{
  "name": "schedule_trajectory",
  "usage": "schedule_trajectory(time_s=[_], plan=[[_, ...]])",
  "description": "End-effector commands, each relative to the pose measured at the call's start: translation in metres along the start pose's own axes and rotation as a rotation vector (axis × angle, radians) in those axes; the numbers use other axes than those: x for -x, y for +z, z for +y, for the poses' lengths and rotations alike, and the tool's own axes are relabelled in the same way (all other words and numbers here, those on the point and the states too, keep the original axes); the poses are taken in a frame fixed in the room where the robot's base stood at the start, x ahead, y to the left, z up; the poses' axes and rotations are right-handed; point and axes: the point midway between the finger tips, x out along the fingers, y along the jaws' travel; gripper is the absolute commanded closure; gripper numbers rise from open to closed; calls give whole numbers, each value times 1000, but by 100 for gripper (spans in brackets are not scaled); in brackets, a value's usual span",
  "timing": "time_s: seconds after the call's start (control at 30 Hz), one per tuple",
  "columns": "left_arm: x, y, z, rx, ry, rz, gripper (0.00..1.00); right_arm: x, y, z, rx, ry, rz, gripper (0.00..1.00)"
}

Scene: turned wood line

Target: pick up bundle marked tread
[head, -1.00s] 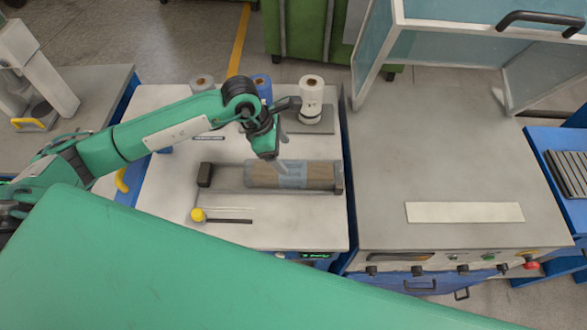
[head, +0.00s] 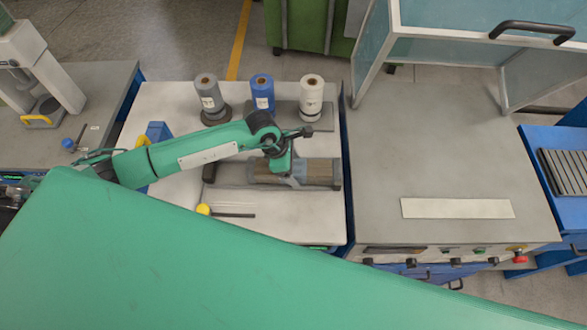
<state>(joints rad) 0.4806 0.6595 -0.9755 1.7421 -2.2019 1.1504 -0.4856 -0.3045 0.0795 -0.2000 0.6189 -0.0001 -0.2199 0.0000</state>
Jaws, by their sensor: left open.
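A bundle of brown wood pieces (head: 318,172) lies in a dark holder (head: 209,172) with end blocks, on the light middle table. In the earlier view a pale grey-blue band shows around its middle; now my gripper covers much of that. No tread marking is legible. My left gripper (head: 289,180) is open and points down at the middle of the bundle. Its fingertips are too small and overlapped to tell whether they touch it or straddle it. My right gripper is not in view.
Grey (head: 209,98), blue (head: 262,93) and white (head: 311,97) rolls stand behind the bundle. A yellow-ended tool (head: 204,210) lies in front. A grey workbench (head: 440,150) with a pale strip (head: 457,208) is to the right, under a raised glazed frame (head: 480,43).

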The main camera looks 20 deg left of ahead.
Motion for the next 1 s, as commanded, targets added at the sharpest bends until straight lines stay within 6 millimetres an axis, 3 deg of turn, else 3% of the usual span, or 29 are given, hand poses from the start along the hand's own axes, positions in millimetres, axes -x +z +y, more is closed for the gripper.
schedule_trajectory(time_s=[0.1, 0.4, 0.77, 1.0], plan=[[0, 0, 0, 0, 0, 0, 28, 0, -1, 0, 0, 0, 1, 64], [1, 1, 0, 0, 1, -2, 84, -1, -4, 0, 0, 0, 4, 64], [6, 3, 1, -2, 2, -3, 84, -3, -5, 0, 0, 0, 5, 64], [33, 14, 1, -3, 4, -4, 84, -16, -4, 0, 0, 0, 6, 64]])
